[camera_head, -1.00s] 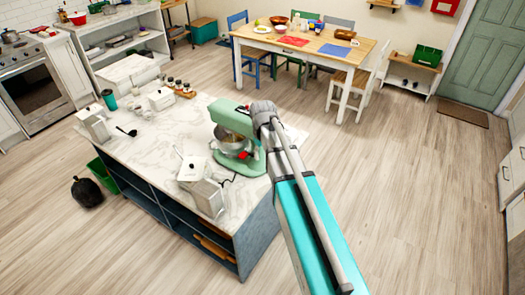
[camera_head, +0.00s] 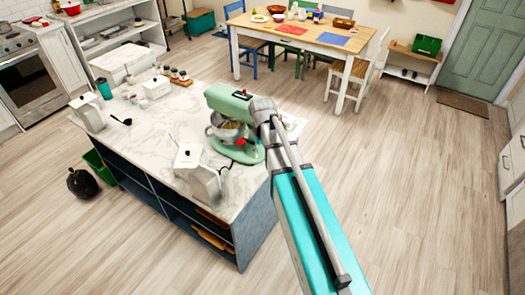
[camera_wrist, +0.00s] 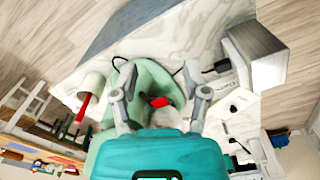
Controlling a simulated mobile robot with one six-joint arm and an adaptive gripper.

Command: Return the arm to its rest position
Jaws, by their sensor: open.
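My arm (camera_head: 312,220), teal and grey, reaches up from the bottom of the head view toward the island. Its grey end overlaps the right side of a mint-green stand mixer (camera_head: 228,102), and the gripper itself is hidden there. In the wrist view my gripper (camera_wrist: 160,76) has its two grey fingers spread apart with nothing held between them. The green mixer (camera_wrist: 150,75) and a small red part show behind and between the fingers. I cannot tell whether the fingers touch the mixer.
The marble-topped island (camera_head: 155,130) carries a white boxy appliance (camera_head: 206,184), a teal cup (camera_head: 104,89) and jars. A wooden dining table (camera_head: 310,37) with chairs stands at the back. A black round object (camera_head: 82,183) lies left of the island. The floor at right is clear.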

